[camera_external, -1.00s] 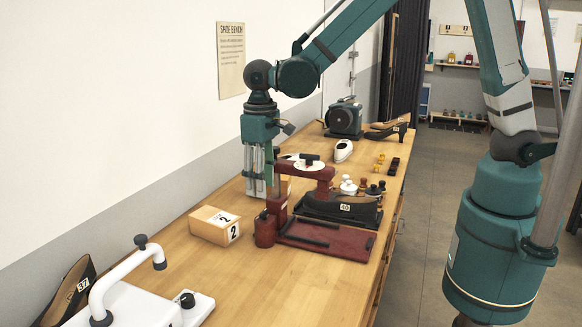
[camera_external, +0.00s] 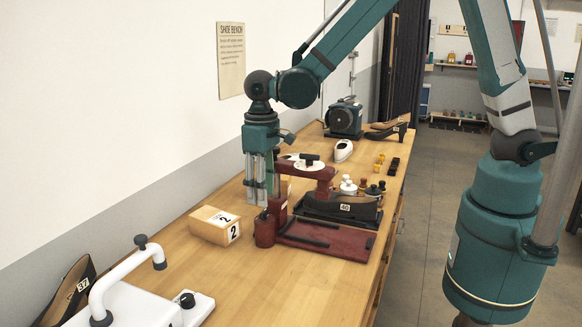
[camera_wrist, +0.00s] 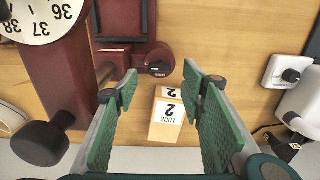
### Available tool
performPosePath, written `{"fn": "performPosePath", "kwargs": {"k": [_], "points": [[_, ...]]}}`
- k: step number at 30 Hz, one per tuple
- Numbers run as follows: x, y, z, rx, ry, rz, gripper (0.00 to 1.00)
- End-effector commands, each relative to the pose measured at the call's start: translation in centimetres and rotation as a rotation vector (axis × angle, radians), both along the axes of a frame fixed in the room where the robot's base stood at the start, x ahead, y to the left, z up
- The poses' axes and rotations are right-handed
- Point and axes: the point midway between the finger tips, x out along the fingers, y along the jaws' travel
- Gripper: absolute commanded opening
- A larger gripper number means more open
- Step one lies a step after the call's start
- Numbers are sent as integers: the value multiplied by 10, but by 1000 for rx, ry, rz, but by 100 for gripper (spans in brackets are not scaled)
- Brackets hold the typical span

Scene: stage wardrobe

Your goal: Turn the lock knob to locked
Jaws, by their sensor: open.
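In the outside view the same post (camera_external: 264,234) stands at the machine's near left corner. I cannot tell the knob's setting. My gripper (camera_wrist: 163,88) is open and empty, pointing down with green pads apart. In the wrist view the knob shows just beyond and between the fingertips. In the outside view my gripper (camera_external: 262,194) is above and behind the post, apart from it.
A wooden box (camera_external: 209,229) marked 2 stands just left of the post. The machine's arm and white size dial (camera_wrist: 42,16) are close beside the fingers. A white machine (camera_external: 137,303) with its own black knob (camera_wrist: 290,76) is at the near end.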

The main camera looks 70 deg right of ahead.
Motion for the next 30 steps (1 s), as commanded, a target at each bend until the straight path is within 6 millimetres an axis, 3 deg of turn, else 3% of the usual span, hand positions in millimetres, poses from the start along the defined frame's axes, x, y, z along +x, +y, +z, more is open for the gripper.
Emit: {"fn": "performPosePath", "kwargs": {"k": [15, 29, 30], "points": [[0, 0, -47, 0, 0, 0, 40], [0, 0, -52, 0, 0, 0, 40], [0, 0, -52, 0, 0, 0, 36]]}}
